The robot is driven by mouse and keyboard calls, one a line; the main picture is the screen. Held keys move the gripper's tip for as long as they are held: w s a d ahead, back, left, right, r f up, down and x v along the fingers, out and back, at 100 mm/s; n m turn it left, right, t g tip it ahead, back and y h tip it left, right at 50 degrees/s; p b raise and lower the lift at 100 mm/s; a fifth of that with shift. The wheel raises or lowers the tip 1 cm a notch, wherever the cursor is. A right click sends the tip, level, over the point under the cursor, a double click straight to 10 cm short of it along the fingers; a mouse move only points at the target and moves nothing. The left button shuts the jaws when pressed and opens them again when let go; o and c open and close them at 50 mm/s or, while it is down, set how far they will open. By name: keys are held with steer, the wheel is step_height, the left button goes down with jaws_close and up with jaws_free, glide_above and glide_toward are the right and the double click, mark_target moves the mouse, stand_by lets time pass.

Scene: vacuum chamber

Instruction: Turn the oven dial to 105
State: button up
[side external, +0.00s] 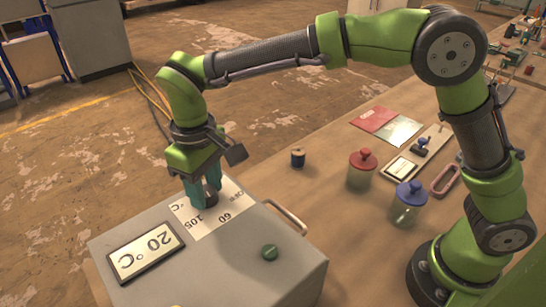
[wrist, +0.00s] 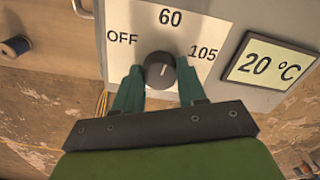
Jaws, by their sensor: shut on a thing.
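The oven (side external: 215,265) is a grey box on the bench. Its white label (wrist: 205,25) reads OFF, 60 and 105 around a dark round dial (wrist: 159,68). The dial's short white mark points roughly toward 60 in the wrist view. My gripper (wrist: 160,88) is shut on the dial, with one teal finger on each side of it. In the side view my gripper (side external: 204,192) comes down onto the oven top from above and partly hides the dial. The display (side external: 146,251) reads 20 °C, and it also shows in the wrist view (wrist: 270,64).
A dark spool (side external: 298,157), a red-lidded jar (side external: 362,170) and a blue-lidded jar (side external: 408,203) stand on the bench behind. Bench space between the oven and the jars is clear.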

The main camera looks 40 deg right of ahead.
mark_target(206, 190)
steer(key=m, duration=0.5)
steer(key=shift+m, duration=2.6)
steer(key=o, duration=1.1)
steer(key=shift+c, duration=0.2)
step_height(206, 190, up, 17)
